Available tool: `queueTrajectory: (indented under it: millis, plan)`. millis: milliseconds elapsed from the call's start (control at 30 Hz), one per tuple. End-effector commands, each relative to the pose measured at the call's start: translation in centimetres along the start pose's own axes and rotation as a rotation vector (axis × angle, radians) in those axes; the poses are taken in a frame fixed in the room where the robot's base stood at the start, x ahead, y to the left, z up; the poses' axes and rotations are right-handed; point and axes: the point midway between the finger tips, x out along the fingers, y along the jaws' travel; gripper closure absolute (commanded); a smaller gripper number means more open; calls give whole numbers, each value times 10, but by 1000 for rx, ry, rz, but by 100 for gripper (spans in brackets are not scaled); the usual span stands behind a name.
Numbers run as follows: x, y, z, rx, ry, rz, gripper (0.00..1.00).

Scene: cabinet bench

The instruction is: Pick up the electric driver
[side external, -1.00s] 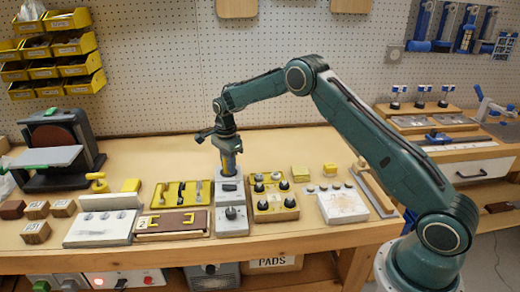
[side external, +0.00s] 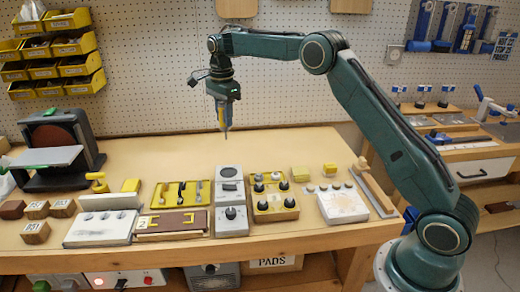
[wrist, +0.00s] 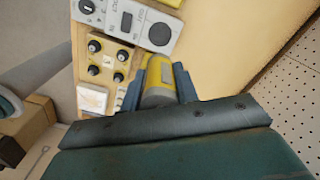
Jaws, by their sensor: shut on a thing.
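The electric driver (side external: 223,113) is grey and yellow with a thin bit pointing down. It hangs upright in my gripper (side external: 223,97), well above the bench and clear of everything below. In the wrist view the driver's yellow and grey body (wrist: 160,82) sits between the two blue-grey fingers of my gripper (wrist: 160,85), which are shut on it. The grey holder box (side external: 231,192) with a dial and round sockets stands on the bench below, and its upper socket is empty.
A yellow knob box (side external: 275,198) stands right of the grey box. A yellow tray (side external: 181,194) with tools and a brown case (side external: 172,222) lie left. A sanding machine (side external: 55,150) stands at the far left. The bench behind the boxes is mostly clear.

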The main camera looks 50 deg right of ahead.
Motion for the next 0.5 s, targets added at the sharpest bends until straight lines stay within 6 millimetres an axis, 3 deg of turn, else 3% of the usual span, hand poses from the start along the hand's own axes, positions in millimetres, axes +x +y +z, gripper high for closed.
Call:
queueTrajectory:
  millis: [200,500]
  plan:
    - [-19,0,0,0,0,-2,100]
    - [-23,0,0,0,0,-2,100]
